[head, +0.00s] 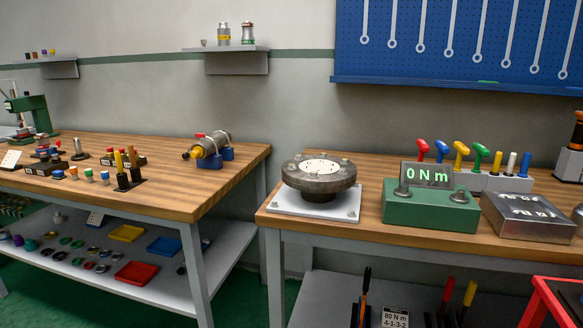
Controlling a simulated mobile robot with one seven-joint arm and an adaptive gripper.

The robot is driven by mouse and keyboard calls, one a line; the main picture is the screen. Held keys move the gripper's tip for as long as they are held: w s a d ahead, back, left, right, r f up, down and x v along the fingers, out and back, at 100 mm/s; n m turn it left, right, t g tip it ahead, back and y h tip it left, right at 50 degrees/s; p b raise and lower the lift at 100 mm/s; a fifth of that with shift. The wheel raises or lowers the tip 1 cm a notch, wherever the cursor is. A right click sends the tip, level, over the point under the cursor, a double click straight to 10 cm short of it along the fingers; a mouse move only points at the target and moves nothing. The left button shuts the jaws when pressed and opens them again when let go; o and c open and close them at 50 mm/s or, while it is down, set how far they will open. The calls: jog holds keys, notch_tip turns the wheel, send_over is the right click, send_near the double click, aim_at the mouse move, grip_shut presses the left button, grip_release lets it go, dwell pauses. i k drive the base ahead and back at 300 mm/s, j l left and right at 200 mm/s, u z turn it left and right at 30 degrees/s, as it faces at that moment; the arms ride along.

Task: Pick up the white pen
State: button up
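A white pen (511,164) stands upright in a grey holder (481,180) at the back of the right workbench. A yellow pen (496,162) stands just left of it and a blue pen (525,164) just right. The white pen's lower end is hidden in the holder. My gripper is not in view.
Several coloured T-handle tools (460,152) stand left of the pens. In front are a green box (431,211) reading "0 N m" and a metal case (527,216). A round flange (318,175) stands on a white plate. A red-edged cart (540,300) is at lower right.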

aim_at(508, 172)
jog(key=i+l+z, duration=0.1)
jog(key=i+z, duration=0.25)
jog(key=i, duration=0.55)
jog(key=z, duration=1.25)
jog(key=i+j, duration=0.8)
